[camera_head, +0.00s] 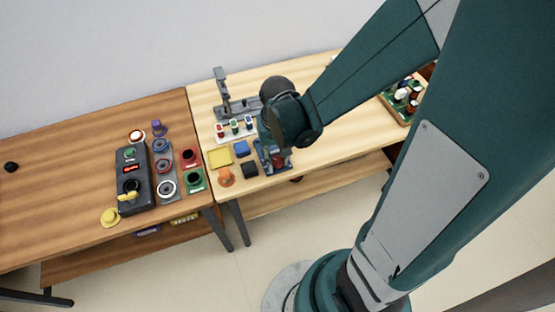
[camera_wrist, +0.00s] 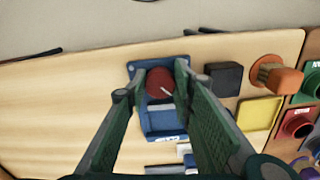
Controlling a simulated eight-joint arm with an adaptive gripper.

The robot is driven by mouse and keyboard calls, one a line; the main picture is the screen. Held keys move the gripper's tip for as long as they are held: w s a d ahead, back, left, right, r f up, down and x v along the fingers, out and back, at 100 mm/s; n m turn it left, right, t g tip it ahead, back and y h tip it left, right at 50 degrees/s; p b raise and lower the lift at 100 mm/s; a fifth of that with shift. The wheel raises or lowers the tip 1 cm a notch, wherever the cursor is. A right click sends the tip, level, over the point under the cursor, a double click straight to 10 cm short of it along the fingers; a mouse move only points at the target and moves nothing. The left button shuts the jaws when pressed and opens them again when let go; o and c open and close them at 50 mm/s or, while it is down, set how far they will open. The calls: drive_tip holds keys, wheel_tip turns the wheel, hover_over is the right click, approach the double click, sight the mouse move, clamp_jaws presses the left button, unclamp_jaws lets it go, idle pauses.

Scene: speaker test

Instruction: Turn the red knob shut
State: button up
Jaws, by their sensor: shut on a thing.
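The red knob (camera_wrist: 159,82) is round with a white pointer line and sits on a blue base (camera_wrist: 163,120) on the light wooden table. My gripper (camera_wrist: 153,84) reaches down over it, with one green finger on each side of the knob. The fingers are closed on the knob. In the head view, the red knob (camera_head: 281,161) shows only partly beside my gripper (camera_head: 272,155), which hides most of the blue base.
Left, a darker table holds a black control box (camera_head: 132,180). A tray (camera_head: 404,100) stands right. The table's front edge is close.

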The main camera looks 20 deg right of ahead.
sight(277, 161)
idle(0.3)
drive_tip(key=o, duration=0.9)
drive_tip(key=shift+r, duration=0.15)
drive_tip(key=shift+r, duration=5.85)
drive_tip(key=shift+c, duration=1.4)
